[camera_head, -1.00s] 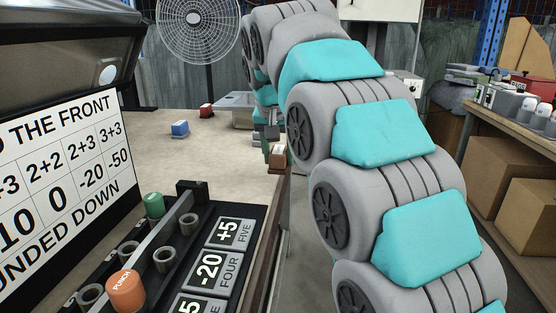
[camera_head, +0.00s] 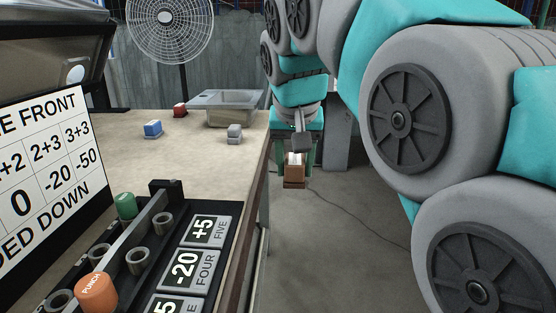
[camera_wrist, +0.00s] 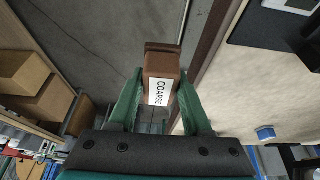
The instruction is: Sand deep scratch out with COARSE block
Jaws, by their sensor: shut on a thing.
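My gripper (camera_wrist: 158,105) is shut on a brown block whose white label reads COARSE (camera_wrist: 162,62). In the head view my gripper (camera_head: 294,165) holds the coarse block (camera_head: 294,184) over the floor, just right of the table edge and apart from the table. A blue block (camera_head: 153,129), a red block (camera_head: 180,110) and a grey block (camera_head: 234,131) sit on the table (camera_head: 180,150). The scratch cannot be made out in either view.
A grey metal basin (camera_head: 226,104) stands at the table's far right corner. A black rack (camera_head: 130,255) with grey rings, a green peg (camera_head: 125,205) and an orange PUNCH peg (camera_head: 97,292) takes up the near side. The middle of the table is clear.

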